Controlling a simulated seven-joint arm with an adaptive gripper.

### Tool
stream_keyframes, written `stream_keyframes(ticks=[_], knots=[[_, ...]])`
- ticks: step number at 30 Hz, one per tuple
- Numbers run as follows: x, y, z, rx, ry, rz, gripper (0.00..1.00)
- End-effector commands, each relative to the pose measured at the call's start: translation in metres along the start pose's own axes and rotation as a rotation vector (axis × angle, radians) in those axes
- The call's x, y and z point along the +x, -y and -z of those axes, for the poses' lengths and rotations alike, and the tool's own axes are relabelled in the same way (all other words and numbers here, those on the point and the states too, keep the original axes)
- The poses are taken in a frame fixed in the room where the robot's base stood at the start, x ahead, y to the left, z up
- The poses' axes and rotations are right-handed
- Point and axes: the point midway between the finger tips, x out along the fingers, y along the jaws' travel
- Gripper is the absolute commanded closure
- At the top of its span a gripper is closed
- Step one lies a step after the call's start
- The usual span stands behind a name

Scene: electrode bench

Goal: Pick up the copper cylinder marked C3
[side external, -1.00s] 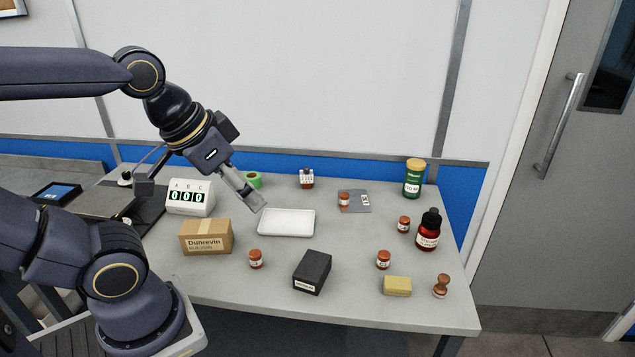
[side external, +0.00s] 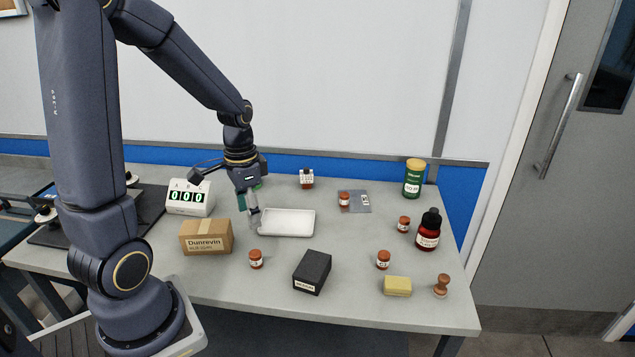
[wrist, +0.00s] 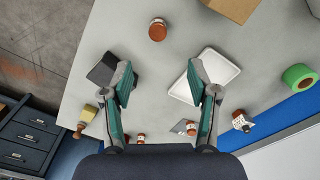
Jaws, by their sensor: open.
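Several copper cylinders with white labels stand on the grey table. In the side view one is front left (side external: 256,259), one front right (side external: 383,260), one farther right (side external: 404,225) and one at the back on a grey card (side external: 344,199). Their marks are too small to read surely, so I cannot tell which is C3. My gripper (side external: 254,222) points down at the white tray's left end, behind the front-left cylinder. In the wrist view my gripper (wrist: 161,85) is open and empty, with a copper cylinder (wrist: 157,31) beyond its fingertips.
The white tray (side external: 287,223) is beside my gripper. A cardboard box (side external: 206,238) stands left of the front-left cylinder, a black block (side external: 312,272) right of it. A yellow block (side external: 397,286), wooden stamp (side external: 441,286) and dark red bottle (side external: 428,230) stand at the right.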

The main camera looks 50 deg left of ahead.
Motion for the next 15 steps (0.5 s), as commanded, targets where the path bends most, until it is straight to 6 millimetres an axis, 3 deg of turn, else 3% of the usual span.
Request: stream_keyframes(ticks=[6,15], knots=[[0.052,-0.002,-0.001,0.000,0.006,-0.005,0.40],[0.083,-0.001,0.000,0.001,0.001,0.000,0.40]])
